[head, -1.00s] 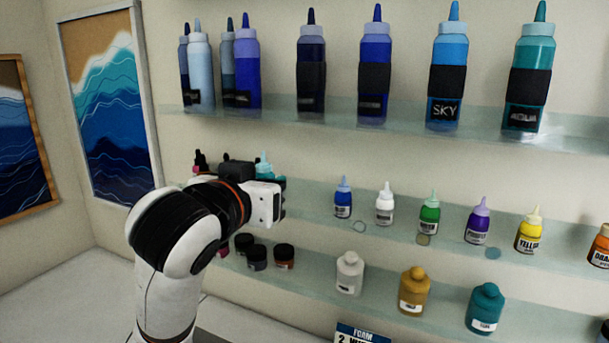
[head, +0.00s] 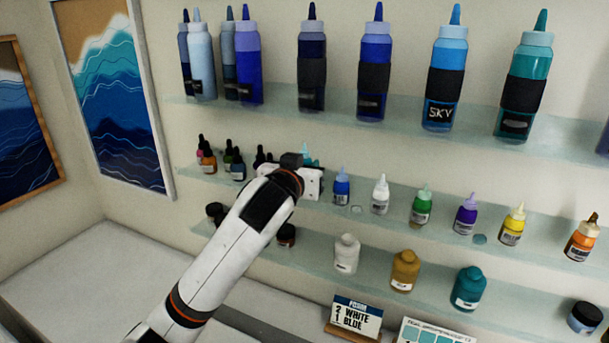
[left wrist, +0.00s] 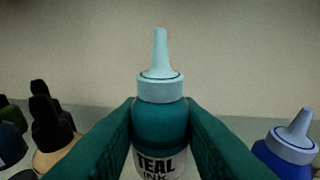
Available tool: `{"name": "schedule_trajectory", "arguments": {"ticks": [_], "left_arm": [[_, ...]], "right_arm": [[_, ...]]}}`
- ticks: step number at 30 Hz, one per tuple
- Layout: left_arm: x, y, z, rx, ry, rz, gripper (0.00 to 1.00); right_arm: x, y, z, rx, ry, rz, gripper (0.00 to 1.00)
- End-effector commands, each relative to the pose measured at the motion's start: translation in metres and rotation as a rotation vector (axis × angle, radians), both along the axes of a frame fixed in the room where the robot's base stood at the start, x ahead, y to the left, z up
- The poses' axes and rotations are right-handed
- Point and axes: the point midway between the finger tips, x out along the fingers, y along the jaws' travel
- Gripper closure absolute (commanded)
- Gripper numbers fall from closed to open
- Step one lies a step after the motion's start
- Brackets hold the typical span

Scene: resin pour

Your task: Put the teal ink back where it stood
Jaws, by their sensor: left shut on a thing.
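The teal ink (left wrist: 160,130) is a small dark teal bottle with a pale teal nozzle cap and a white label reading TEAL INK. In the left wrist view it is upright between the two fingers of my left gripper (left wrist: 160,145), which is shut on it. In the head view my left gripper (head: 314,184) is at the middle shelf (head: 400,209), just left of the small blue bottle (head: 341,187). Only the ink's pale cap (head: 306,155) shows there; the wrist hides its body. I cannot tell whether its base touches the shelf. My right gripper is not in view.
Dark dropper bottles (head: 237,163) stand left of the gripper. A white bottle (head: 380,194) and several coloured ones stand to the right. A lower shelf holds jars and stout bottles, including a teal one (head: 468,288). Tall squeeze bottles (head: 443,75) stand on the shelf above.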

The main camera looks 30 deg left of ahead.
Motion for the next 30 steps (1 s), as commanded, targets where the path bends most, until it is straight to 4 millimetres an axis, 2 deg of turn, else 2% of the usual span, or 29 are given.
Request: {"name": "schedule_trajectory", "arguments": {"ticks": [5,8,20,21,24,30], "left_arm": [[-0.001,0.000,-0.026,0.000,0.007,-0.001,0.92],[0.003,0.000,-0.029,0.000,0.004,0.001,0.92],[0.004,0.000,-0.037,-0.001,0.002,0.000,0.92],[0.004,0.000,-0.036,-0.001,0.002,0.000,0.67],[0.004,0.000,-0.036,-0.001,0.002,0.000,0.51],[0.004,0.000,-0.036,0.000,0.002,0.000,0.49]], "right_arm": [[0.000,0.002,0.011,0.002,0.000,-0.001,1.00],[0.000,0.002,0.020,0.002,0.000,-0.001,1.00],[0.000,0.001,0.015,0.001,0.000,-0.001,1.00],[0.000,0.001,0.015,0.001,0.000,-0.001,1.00],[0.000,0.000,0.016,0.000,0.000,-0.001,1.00],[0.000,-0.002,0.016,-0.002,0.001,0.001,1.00]]}}
